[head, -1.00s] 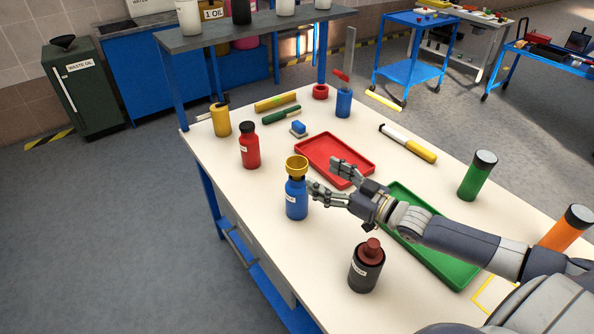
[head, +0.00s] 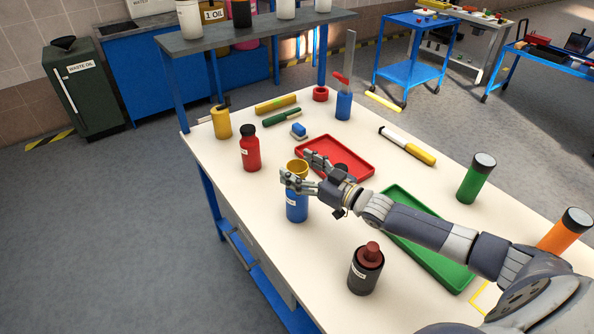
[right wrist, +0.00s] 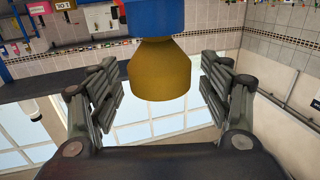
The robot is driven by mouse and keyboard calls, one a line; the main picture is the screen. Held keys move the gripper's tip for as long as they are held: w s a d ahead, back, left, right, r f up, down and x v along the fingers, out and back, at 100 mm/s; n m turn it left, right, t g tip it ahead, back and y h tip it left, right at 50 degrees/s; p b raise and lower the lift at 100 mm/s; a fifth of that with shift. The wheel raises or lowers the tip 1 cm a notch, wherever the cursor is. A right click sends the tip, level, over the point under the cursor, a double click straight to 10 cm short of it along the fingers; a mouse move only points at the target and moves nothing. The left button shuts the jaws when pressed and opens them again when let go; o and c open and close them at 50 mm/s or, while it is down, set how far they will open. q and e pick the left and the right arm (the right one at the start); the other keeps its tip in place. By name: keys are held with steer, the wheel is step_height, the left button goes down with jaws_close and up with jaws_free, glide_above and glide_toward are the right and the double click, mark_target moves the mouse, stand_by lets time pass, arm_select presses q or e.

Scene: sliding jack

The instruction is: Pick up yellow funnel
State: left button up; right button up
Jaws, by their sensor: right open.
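The yellow funnel (head: 298,167) sits on top of a blue bottle (head: 296,207) on the white table. My right gripper (head: 301,171) is at the funnel, with its open fingers on either side of it and partly covering it in the head view. In the right wrist view the funnel (right wrist: 158,72) is between the two open fingers (right wrist: 160,85), with a visible gap on each side. The blue bottle (right wrist: 152,18) shows beyond it there. My left gripper is not in view.
A red tray (head: 358,166) lies just behind my right gripper and a green tray (head: 445,265) lies under my right arm. A red bottle (head: 250,150) stands to the left. A dark bottle (head: 366,270) with a brown cap stands in front. The table's left front edge is near.

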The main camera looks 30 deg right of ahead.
steer(key=shift+w+a, duration=0.1)
steer(key=shift+w, duration=0.15)
steer(key=c, duration=1.1)
